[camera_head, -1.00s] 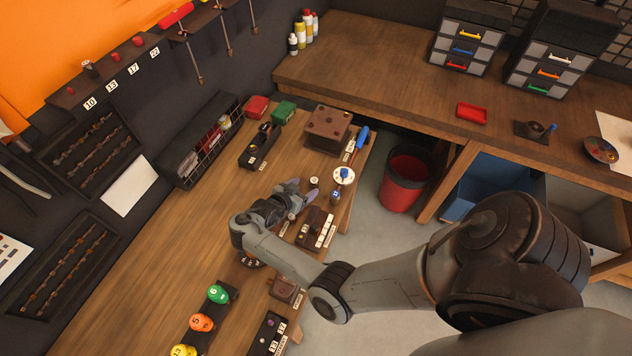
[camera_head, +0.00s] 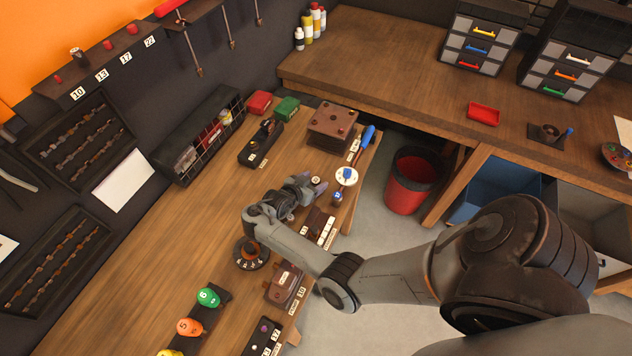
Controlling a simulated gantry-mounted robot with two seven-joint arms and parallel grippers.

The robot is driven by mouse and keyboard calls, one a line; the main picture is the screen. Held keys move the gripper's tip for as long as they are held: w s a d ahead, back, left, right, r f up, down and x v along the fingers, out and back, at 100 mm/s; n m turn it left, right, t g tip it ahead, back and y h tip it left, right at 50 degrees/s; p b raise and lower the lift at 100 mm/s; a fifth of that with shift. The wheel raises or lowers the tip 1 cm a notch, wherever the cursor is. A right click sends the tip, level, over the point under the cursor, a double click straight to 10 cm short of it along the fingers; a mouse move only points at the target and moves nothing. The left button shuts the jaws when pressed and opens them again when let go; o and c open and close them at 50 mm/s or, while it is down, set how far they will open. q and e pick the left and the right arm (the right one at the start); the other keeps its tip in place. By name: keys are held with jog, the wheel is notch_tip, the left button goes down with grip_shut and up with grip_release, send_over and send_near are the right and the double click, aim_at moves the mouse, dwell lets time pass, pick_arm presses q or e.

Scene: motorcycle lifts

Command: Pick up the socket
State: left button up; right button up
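A small dark cylinder with a pale top (camera_head: 316,181), which looks like a socket, stands near the right front edge of the wooden bench. My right gripper (camera_head: 310,184) is low over the bench, its fingertips right at this cylinder. The fingers look parted, but at this size I cannot tell whether they touch it. A second small dark piece with a blue top (camera_head: 337,197) stands just to the right. My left gripper is not in view.
A labelled dark block (camera_head: 317,226) is close on the near side.

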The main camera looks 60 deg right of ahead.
jog(key=c, duration=1)
jog(key=shift+r, duration=0.15)
